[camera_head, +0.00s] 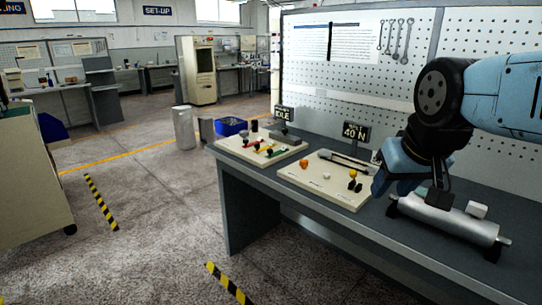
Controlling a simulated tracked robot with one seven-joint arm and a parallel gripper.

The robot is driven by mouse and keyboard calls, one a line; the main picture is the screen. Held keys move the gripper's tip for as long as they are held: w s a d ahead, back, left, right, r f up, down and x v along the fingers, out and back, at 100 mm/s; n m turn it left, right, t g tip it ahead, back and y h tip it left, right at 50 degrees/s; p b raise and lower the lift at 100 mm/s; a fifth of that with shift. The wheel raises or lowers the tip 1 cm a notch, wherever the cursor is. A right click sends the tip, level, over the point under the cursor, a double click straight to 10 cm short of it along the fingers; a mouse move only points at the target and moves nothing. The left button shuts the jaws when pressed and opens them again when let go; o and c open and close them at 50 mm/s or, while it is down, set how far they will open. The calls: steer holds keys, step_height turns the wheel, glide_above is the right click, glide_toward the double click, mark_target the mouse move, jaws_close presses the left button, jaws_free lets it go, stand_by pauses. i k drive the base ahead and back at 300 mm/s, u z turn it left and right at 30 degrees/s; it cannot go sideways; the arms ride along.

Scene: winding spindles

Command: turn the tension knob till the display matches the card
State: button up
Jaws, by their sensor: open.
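A beige panel (312,184) lies on the dark bench, with a round orange knob (304,163), a small white knob (326,176) and black knobs (352,182) on it. A dark sign reading "40 N" (356,132) stands behind this panel. Which knob sets the tension, and which item is the card, I cannot tell. The arm partly hides this end of the panel.
A second beige panel (246,149) with coloured levers stands left, under a sign reading "IDLE" (284,114). A metal roller (450,222) lies right on the bench, with a white block (476,210) by it. A pegboard (300,90) with wrenches and a paper rises behind.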

mark_target(303, 163)
steer(key=z, duration=0.1)
steer(key=i, duration=1.15)
steer(key=z, duration=0.7)
